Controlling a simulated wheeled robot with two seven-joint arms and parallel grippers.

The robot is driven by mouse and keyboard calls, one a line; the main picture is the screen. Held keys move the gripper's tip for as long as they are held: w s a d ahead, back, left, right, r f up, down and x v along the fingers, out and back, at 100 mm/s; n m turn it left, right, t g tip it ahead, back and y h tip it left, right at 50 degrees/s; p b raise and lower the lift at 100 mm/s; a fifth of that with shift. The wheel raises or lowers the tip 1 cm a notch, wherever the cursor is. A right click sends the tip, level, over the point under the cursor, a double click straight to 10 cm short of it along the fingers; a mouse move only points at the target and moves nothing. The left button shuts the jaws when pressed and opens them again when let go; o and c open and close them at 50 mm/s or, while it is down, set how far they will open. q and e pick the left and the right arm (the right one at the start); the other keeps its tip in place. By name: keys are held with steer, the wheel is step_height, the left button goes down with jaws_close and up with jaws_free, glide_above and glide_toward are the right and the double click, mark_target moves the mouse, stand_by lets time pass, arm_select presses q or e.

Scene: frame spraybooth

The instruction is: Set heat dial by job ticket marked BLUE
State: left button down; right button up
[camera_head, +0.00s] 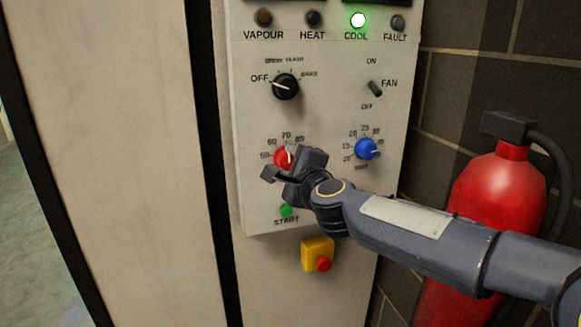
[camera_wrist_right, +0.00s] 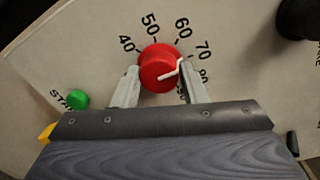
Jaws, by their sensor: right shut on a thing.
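The red heat dial (camera_head: 282,157) is on the grey control panel (camera_head: 335,190), with a number scale around it. It also shows in the right wrist view (camera_wrist_right: 155,70), where its white pointer points near 70. My right gripper (camera_head: 290,166) is at this dial, with one finger on each side of it, shut on it. Part of the dial and scale is hidden behind the gripper in the head view. No job ticket is in view. My left gripper is not in view.
A blue dial (camera_head: 367,149) is to the right, and a black selector (camera_head: 286,86) at OFF is above. A green START button (camera_head: 286,211) and a yellow box with a red button (camera_head: 318,254) are below. The COOL lamp (camera_head: 358,20) glows green. A red extinguisher (camera_head: 497,190) stands right.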

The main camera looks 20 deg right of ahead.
stand_by(0.4)
steer(key=o, duration=1)
steer(key=shift+s+d+r+p, duration=0.1)
steer(key=shift+s+d+p, duration=0.1)
steer(key=shift+s, duration=1.75)
steer(key=shift+s+d+r+p, duration=0.1)
steer(key=shift+s+p, duration=0.1)
steer(key=shift+s, duration=1.7)
steer(key=s+d+f+n+g+y+p, duration=0.1)
steer(key=s+f+n+g+p, duration=0.2)
steer(key=s+n, duration=0.3)
steer(key=s+d+f+n+g+p, duration=0.1)
steer(key=s+f+n+g+p, duration=0.3)
steer(key=s, duration=0.8)
steer(key=s+f+n+g+y+p, duration=0.1)
steer(key=s+f+n+g+p, duration=0.2)
steer(key=s+f+n, duration=0.3)
steer(key=shift+s+d+f+n+g+y+p, duration=0.15)
steer(key=shift+s+n+g, duration=0.1)
steer(key=shift+s+n, duration=0.4)
steer(key=shift+s+d+f+n+g+y+p, duration=0.1)
steer(key=shift+s+n+g, duration=0.2)
steer(key=shift+s+n, duration=0.35)
steer(key=shift+s+d+f+n+g+y+p, duration=0.15)
steer(key=shift+s+n+g, duration=0.1)
steer(key=shift+s+n, duration=0.35)
